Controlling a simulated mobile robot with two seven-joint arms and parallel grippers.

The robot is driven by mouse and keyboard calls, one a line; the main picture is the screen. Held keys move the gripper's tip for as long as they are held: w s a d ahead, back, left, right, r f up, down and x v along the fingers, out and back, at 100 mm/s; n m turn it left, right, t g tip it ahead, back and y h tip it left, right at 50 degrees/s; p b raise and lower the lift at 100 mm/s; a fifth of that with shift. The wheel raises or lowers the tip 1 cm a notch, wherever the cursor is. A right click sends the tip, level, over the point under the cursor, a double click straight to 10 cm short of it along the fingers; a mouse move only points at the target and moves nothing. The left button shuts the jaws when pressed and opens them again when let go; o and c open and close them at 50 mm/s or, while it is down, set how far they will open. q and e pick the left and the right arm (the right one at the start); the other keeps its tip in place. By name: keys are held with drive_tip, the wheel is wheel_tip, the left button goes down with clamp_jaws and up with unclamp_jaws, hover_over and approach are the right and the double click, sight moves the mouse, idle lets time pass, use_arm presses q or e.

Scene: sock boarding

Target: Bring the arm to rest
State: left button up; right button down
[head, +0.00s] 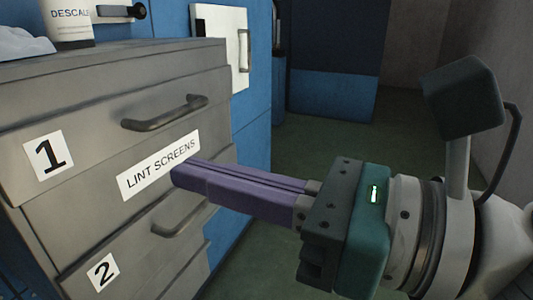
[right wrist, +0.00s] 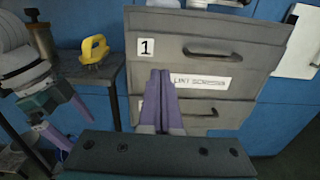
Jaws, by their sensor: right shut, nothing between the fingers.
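My right gripper (head: 176,172) reaches in from the right with its two purple fingers pressed together and nothing between them. Its fingertips overlap the front of the grey drawer cabinet (head: 70,100) in the picture, just below the "LINT SCREENS" label; I cannot tell whether they touch it. The right wrist view shows the same closed fingers (right wrist: 161,80) in front of the cabinet. My left gripper (right wrist: 62,118) shows at the left of the right wrist view, its purple fingers spread apart and empty. It is outside the head view.
The upper drawer, marked 1, has a dark handle (head: 165,113); the lower one, marked 2, has another (head: 180,214). A bottle (head: 68,22) stands on the cabinet. A yellow object (right wrist: 94,49) sits on a side table (right wrist: 85,74). Green floor (head: 320,150) is open right of the cabinet.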

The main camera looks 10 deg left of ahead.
drive_tip(key=w+d+r+m+t+h+p, duration=0.2)
drive_tip(key=w+d+r+m+t+p, duration=0.1)
drive_tip(key=r+m+t+p, duration=0.25)
drive_tip(key=w+d+r+m+t+h+p, duration=0.1)
drive_tip(key=w+d+r+m+t+p, duration=0.2)
drive_tip(key=r+m, duration=0.5)
drive_tip(key=w+d+r+m+t+h+p, duration=0.1)
drive_tip(key=d+r+m+t+h+p, duration=0.15)
drive_tip(key=d+m+h+p, duration=1)
drive_tip(key=s+d+f+m+g+h, duration=0.2)
drive_tip(key=s+d+f+m+g, duration=0.3)
drive_tip(key=m, duration=0.9)
drive_tip(key=s+d+m+g+p, duration=0.3)
drive_tip(key=s+m+g+p, duration=0.4)
drive_tip(key=s, duration=0.8)
wheel_tip(320, 180, up, 37)
drive_tip(key=s+m+p, duration=0.1)
drive_tip(key=p, duration=3.5)
drive_tip(key=shift+s+a+m, duration=0.2)
drive_tip(key=shift+s+m, duration=0.1)
drive_tip(key=shift+s, duration=0.05)
